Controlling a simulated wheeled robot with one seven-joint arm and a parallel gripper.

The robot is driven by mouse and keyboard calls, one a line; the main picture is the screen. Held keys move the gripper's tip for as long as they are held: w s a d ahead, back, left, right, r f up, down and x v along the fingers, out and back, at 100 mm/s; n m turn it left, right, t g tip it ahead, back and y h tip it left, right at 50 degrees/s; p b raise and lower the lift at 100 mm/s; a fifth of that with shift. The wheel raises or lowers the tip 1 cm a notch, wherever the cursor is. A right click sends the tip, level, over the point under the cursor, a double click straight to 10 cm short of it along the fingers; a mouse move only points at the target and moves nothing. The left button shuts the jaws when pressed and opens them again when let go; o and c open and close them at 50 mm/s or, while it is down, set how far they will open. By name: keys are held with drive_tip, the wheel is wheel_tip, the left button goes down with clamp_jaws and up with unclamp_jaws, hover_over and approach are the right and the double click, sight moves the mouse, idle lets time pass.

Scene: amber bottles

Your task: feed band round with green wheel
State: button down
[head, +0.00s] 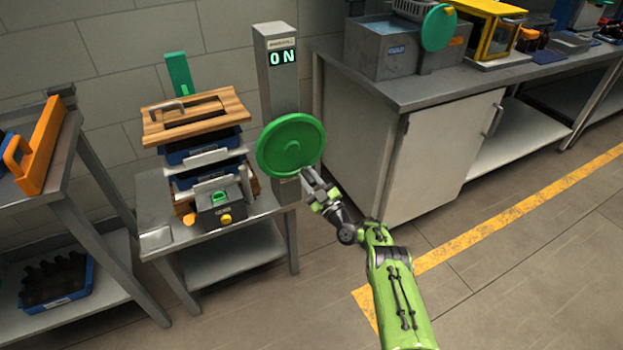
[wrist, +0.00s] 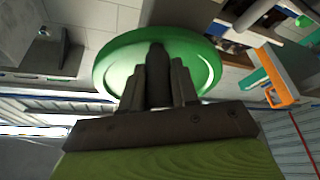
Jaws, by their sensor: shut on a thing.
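The large green wheel (head: 285,147) is mounted on the front of a grey post (head: 284,92), beside a small steel table. My gripper (head: 309,184) is at the wheel's lower right edge and is shut on part of the wheel. In the wrist view, the wheel (wrist: 117,62) fills the middle behind my gripper (wrist: 158,75). The fingers close around a dark upright part in front of the wheel's face; the exact contact is hard to see. The post's display (head: 283,57) reads ON. I cannot make out a band with certainty.
The small table (head: 158,212) carries a stack with a wooden top (head: 222,102) and a grey box (head: 217,215) with green and yellow knobs. A long steel bench (head: 400,92) stands right, with another green disc (head: 438,28) on it. The floor right of my arm is clear.

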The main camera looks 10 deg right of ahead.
drive_tip(key=shift+d, duration=0.1)
idle(0.3)
drive_tip(key=c, duration=1.1)
unclamp_jaws()
drive_tip(key=shift+w+f, duration=0.1)
drive_tip(key=shift+o, duration=1)
drive_tip(key=shift+w+f, duration=0.1)
drive_tip(key=shift+w, duration=0.05)
